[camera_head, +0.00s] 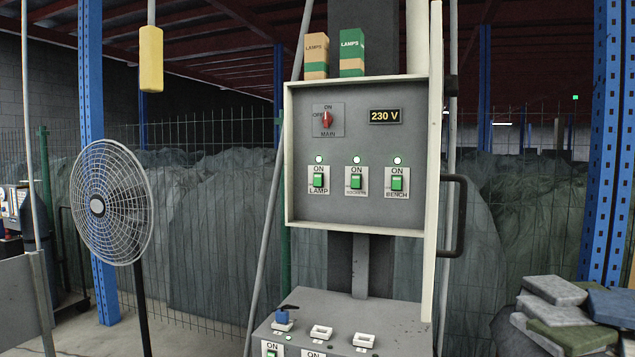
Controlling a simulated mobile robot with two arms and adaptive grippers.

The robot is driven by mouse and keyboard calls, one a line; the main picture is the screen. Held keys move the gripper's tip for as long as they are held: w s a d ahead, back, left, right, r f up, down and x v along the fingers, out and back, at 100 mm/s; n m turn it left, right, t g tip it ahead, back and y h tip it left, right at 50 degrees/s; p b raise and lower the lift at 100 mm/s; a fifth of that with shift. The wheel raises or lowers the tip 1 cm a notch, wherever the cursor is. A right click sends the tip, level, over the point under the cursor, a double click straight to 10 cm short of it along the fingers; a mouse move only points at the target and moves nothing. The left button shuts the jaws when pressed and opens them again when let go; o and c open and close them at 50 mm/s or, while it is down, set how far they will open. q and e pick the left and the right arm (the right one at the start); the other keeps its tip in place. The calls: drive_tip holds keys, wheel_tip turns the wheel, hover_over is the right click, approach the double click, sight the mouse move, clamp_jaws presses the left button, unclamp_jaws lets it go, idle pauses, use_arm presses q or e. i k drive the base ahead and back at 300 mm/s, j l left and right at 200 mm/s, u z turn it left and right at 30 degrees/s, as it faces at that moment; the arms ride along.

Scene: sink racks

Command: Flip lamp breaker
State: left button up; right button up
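The lamp breaker (318,180) is the leftmost of three green switches low in the grey breaker panel (340,210). It is labelled LAMP and shows ON, with a lit indicator (319,159) above it. A middle breaker (356,181), whose label is hard to read, and the bench breaker (397,183) also show ON with lit indicators. The red main switch (327,119) sits at the upper left of the panel beside a display (384,116) reading 230 V. Neither of my grippers is in view.
The open panel door (434,160) stands edge-on at the right, with a dark handle (460,215). Two lamp boxes (316,56) (352,53) stand on top. A grey socket box (385,315) is below. A fan (110,200) stands left; a yellow pendant (151,58) hangs nearby.

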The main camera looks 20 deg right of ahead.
sight(318, 177)
drive_tip(key=i+j+z, duration=0.2)
drive_tip(key=i, duration=0.45)
drive_tip(key=i+j+z, duration=0.2)
drive_tip(key=i, duration=0.45)
drive_tip(key=i+j+z, duration=0.2)
drive_tip(key=i+j, duration=0.3)
drive_tip(key=i+j+z, duration=0.2)
drive_tip(key=i+j, duration=0.3)
drive_tip(key=i, duration=0.15)
